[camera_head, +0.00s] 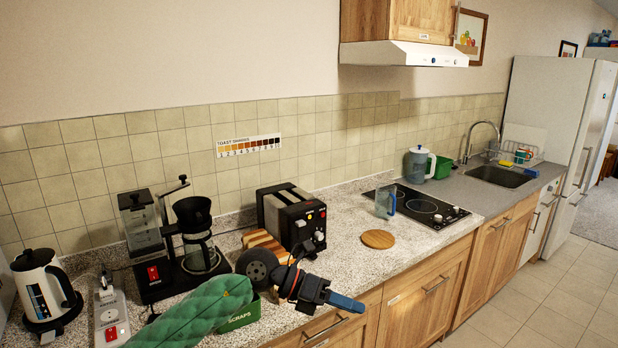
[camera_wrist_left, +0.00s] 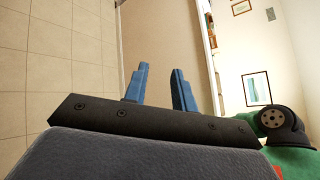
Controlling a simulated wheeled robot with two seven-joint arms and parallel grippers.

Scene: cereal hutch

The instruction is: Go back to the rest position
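My left gripper (camera_head: 345,302) hangs over the front edge of the counter (camera_head: 345,262) in the head view, at the end of my green-sleeved arm. Its blue fingers also show in the left wrist view (camera_wrist_left: 161,82). They stand apart with nothing between them, so the gripper is open and empty. It touches no object that I can see. My right gripper is in neither view.
Near my left arm stand the black toaster (camera_head: 293,221), the coffee maker (camera_head: 199,236) and a green scraps bin (camera_head: 240,316), partly hidden by the arm. A round wooden board (camera_head: 378,239) lies nearby. The floor (camera_head: 545,300) at right is clear.

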